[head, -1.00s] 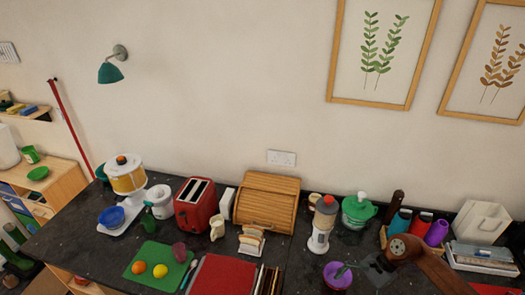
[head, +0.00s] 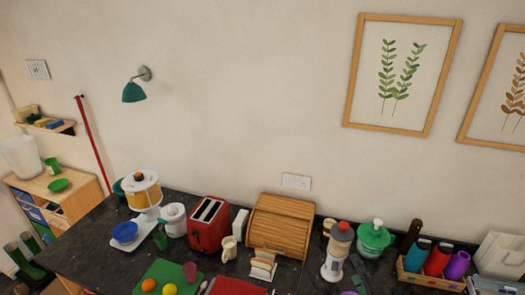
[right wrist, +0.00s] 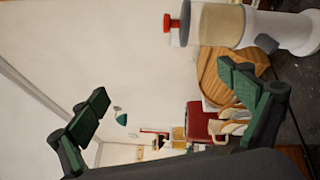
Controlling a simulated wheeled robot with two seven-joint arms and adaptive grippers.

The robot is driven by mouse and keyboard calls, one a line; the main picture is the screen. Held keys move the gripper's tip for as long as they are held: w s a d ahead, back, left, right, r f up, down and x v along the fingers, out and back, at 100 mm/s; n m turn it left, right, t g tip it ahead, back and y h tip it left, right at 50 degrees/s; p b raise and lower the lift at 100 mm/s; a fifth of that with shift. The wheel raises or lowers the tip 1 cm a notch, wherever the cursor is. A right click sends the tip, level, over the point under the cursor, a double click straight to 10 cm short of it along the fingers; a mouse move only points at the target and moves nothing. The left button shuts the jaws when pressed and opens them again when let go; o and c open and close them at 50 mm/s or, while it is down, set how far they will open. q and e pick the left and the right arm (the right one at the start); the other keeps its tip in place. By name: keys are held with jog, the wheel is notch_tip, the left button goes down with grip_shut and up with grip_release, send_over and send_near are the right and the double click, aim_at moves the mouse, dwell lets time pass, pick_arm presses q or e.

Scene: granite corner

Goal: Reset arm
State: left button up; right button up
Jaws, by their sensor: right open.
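My right gripper (right wrist: 163,85) shows in the right wrist view with its two green-and-black fingers spread wide and nothing between them. In that view the grey-and-white dispenser with a red knob (right wrist: 222,24) is close, beyond the fingers. In the head view only dark parts of the right gripper (head: 358,272) show at the bottom edge, just right of the same dispenser (head: 338,250). I cannot tell whether they touch. The rest of the right arm is out of the head view. My left gripper is not in view.
The dark counter is crowded. A red toaster (head: 208,224), a wooden bread box (head: 282,226), a toast rack (head: 263,265), a green-lidded pot (head: 374,240) and a crate of bottles (head: 432,280) stand along the wall. A green board with fruit (head: 150,270) lies in front.

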jog(key=s+d+f+m+g+h, duration=0.35)
jog(key=s+d+f+m, duration=0.2)
jog(key=f+m, duration=0.25)
jog(key=s+d+f+m+g+h, duration=0.3)
jog(key=s+d+f+m+g, duration=0.15)
jog(key=s+f+m, duration=0.35)
jog(key=s+a+f+m+g+y, duration=0.1)
jog(key=s+a+f+m+g, duration=0.15)
jog(key=s+f+m, duration=0.4)
jog(key=s+a+f+m+g+y, duration=0.15)
jog(key=s+f+g, duration=0.25)
jog(key=s, duration=0.6)
notch_tip(320, 180, down, 36)
jog(key=s+a+n+g+b, duration=0.1)
jog(key=s+a+b, duration=0.1)
jog(key=b, duration=0.4)
jog(key=s+f+n+g+b, duration=0.1)
jog(key=s+f+b, duration=0.4)
jog(key=s+f, duration=1.4)
notch_tip(320, 180, down, 4)
jog(key=shift+s+g, duration=0.2)
jog(key=shift+g, duration=0.15)
